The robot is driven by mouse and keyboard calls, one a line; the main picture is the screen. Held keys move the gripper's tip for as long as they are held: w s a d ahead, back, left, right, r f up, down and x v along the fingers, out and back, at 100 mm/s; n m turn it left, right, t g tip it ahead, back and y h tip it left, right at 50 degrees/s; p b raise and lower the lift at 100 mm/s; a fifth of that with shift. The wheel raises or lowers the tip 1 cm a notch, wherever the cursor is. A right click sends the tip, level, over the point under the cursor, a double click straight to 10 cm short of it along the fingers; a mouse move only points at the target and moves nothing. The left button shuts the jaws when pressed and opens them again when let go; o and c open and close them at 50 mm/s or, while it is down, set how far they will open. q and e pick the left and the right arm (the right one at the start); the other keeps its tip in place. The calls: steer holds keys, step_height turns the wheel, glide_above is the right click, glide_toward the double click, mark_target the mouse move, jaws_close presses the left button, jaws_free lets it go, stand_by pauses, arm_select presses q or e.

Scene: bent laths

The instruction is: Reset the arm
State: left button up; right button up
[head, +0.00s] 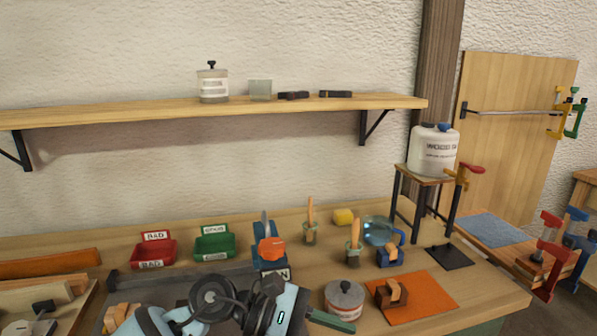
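One of my arms (213,300) shows folded at the bottom middle of the head view, with a black round joint and pale blue links. It covers part of the bench's front. No gripper fingers can be made out on it, and the frame's lower edge cuts it off. I cannot tell whether it touches anything on the bench. My other arm does not show.
Close to the arm are a lidded grey pot (344,299), a dark green bar (331,321) and an orange mat (436,290) with a wooden block. Red (153,252) and green (214,246) bins stand behind. A shelf (150,112) spans the wall. A white container (433,152) stands on a raised stand.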

arm_select(q)
steer(key=s+a+f+m+t+y+p, duration=0.1)
steer(key=s+a+f+m+t+y, duration=0.15)
steer(key=a+f+m+t, duration=0.9)
steer(key=s+a+f+m+t+y+p, duration=0.15)
steer(key=a+f+m+t+y, duration=0.4)
steer(key=m, duration=1.05)
steer(key=s+a+f+n+g+y, duration=0.2)
steer(key=s+a+f+n, duration=0.2)
steer(key=s+f+n, duration=0.3)
steer(key=s+a+f+n+g+y, duration=0.2)
steer(key=s+f+n, duration=0.4)
steer(key=s+f, duration=0.4)
steer(key=s+a+g, duration=0.1)
steer(key=s+a, duration=0.1)
steer(key=s, duration=0.3)
steer(key=shift+s+a+f+n+g+y, duration=0.15)
steer(key=shift+a+f+n+g+y, duration=0.1)
steer(key=shift+a+n+g+y, duration=0.1)
arm_select(e)
steer(key=shift+t, duration=0.4)
steer(key=w+r, duration=0.2)
steer(key=r, duration=0.1)
steer(key=shift+w+d+r, duration=0.15)
steer(key=shift+w+r, duration=0.1)
steer(key=shift+s, duration=0.1)
